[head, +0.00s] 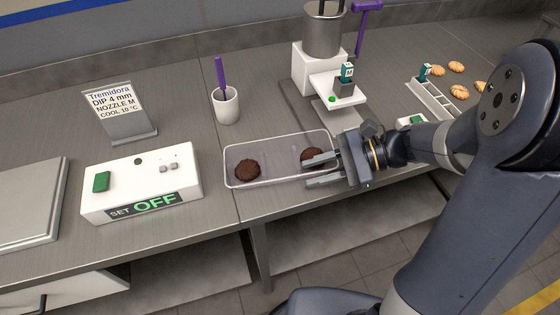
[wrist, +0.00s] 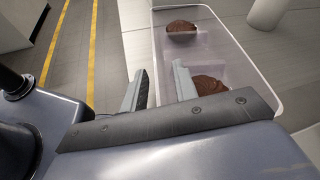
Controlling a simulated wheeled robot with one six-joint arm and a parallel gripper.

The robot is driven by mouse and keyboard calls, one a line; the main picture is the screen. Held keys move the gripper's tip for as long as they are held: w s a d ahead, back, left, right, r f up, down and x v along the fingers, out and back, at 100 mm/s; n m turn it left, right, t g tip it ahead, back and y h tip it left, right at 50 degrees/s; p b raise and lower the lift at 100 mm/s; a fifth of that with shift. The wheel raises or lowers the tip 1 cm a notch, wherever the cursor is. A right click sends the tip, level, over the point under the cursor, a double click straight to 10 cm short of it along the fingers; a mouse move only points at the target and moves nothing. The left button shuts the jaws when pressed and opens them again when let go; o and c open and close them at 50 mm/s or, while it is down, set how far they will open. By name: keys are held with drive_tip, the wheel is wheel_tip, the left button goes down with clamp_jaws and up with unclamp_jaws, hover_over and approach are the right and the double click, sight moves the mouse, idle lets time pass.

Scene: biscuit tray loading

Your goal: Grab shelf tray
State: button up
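A clear shallow tray (head: 281,166) lies at the front edge of the counter, with one dark round biscuit (head: 246,169) at its left end and another (head: 311,155) near its right end. My gripper (head: 306,173) is at the tray's front right, its two fingers apart. In the wrist view the tray (wrist: 203,50) shows both biscuits; one finger of my gripper (wrist: 160,70) is over the tray's inside and the other is outside its long wall. The wall appears to lie between them; I cannot tell whether either finger touches it.
A white control box (head: 140,183) reading OFF and a sign (head: 118,105) stand to the left. A cup (head: 226,106) with a purple-handled tool and a dispensing machine (head: 315,65) stand behind the tray. A divided white tray (head: 433,100) and several golden biscuits (head: 459,92) are at the right.

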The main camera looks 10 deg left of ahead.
clamp_jaws()
idle(0.5)
